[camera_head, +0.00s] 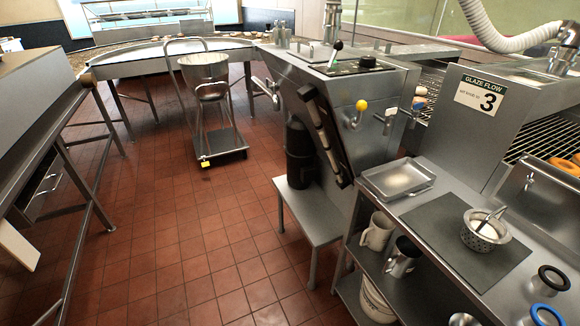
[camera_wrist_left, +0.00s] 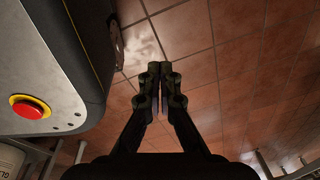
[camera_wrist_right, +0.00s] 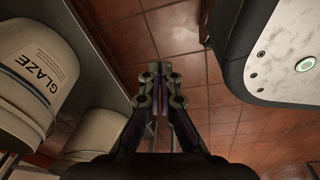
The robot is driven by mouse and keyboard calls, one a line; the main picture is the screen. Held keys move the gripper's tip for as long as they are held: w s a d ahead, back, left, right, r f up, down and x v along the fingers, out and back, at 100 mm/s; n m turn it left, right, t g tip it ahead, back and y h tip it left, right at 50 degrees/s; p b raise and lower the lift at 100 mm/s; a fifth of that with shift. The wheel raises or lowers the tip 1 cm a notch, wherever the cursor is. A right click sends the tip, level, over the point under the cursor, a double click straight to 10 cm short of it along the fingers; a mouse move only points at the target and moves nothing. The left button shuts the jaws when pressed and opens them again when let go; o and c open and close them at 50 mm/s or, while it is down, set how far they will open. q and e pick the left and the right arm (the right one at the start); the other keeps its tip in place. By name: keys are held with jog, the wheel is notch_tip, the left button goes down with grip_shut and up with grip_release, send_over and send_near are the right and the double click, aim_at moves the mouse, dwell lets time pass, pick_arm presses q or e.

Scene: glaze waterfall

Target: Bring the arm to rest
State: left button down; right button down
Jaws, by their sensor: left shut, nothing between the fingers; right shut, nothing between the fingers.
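My left gripper (camera_wrist_left: 160,88) shows in the left wrist view, pointing down over the red tile floor. Its fingers are together and hold nothing. My right gripper (camera_wrist_right: 160,88) shows in the right wrist view, also over the floor, with its fingers together and empty. Neither gripper nor arm shows in the head view.
White glaze buckets (camera_wrist_right: 38,72) stand on a shelf left of my right gripper. The steel bench (camera_head: 405,290) at the right bears a tray (camera_head: 397,178) and a strainer bowl (camera_head: 484,230). A trolley (camera_head: 215,143) stands farther back. The tiled floor (camera_head: 160,240) between the benches is clear.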

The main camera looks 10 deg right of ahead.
jog(key=s+r+p, duration=0.6)
jog(key=r+p, duration=0.5)
jog(key=p, duration=0.3)
jog(key=shift+r, duration=0.2)
